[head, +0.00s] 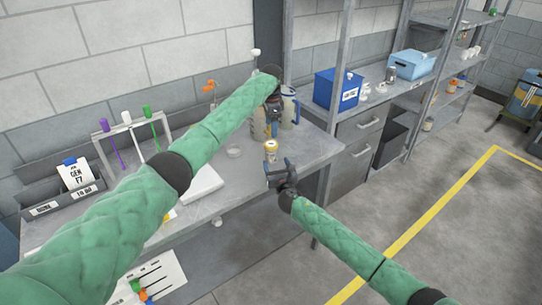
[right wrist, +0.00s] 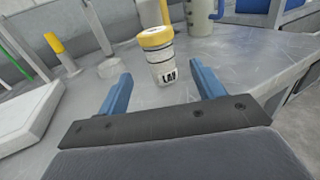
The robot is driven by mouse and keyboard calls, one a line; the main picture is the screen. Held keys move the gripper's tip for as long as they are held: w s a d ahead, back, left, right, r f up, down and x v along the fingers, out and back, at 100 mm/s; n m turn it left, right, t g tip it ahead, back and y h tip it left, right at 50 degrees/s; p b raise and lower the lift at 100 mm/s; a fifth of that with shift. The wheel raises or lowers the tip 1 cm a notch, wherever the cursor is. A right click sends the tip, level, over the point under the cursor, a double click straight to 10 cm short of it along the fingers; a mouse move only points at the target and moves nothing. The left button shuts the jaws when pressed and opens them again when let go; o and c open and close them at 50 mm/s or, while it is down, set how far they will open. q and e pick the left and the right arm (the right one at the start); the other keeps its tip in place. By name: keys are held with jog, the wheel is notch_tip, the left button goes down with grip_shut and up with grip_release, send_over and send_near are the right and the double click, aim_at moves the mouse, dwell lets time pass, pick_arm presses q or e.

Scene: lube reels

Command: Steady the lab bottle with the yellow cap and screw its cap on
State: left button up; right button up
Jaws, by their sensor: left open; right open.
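The lab bottle (head: 270,154) with the yellow cap (head: 270,146) stands upright near the front edge of the grey bench. In the right wrist view the bottle (right wrist: 165,72) has a "LAB" label, and the yellow cap (right wrist: 155,38) sits on its top; how tight it is cannot be told. My right gripper (head: 278,170) is open and empty, just in front of the bottle. Its blue fingers (right wrist: 163,88) point toward the bottle from either side, without touching it. My left gripper (head: 273,122) is open above the bench behind the bottle, partly hidden by its own arm.
A pale mug (head: 289,106) and other containers (head: 258,124) stand behind the bottle, near my left gripper. A white tray (head: 204,184) and a rack of coloured-handled tools (head: 127,118) are to the left. A blue box (head: 337,89) sits on the right-hand counter.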

aim_at(272, 154)
jog(key=shift+x, duration=3.8)
